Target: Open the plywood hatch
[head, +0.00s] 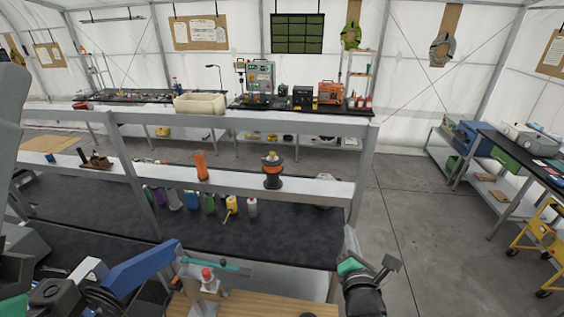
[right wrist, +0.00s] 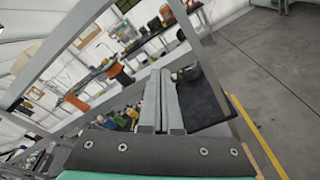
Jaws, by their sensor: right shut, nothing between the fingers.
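A light wooden panel (head: 250,306), which looks like plywood, shows at the bottom edge of the head view. Most of it is cut off, so I cannot tell whether it is the hatch or how it sits. My right gripper (head: 350,240) is just right of the panel, beside the end of the black-topped bench. In the right wrist view its two grey fingers (right wrist: 160,95) are together with nothing between them. It is apart from the panel. My left gripper cannot be made out.
A teal bar (head: 220,263) with a red-knobbed fixture (head: 207,277) stands at the wooden panel. A blue machine part (head: 140,270) is left of it. Bottles and an orange spool (head: 272,171) are on the bench and its shelf. Grey floor (head: 420,220) is open to the right.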

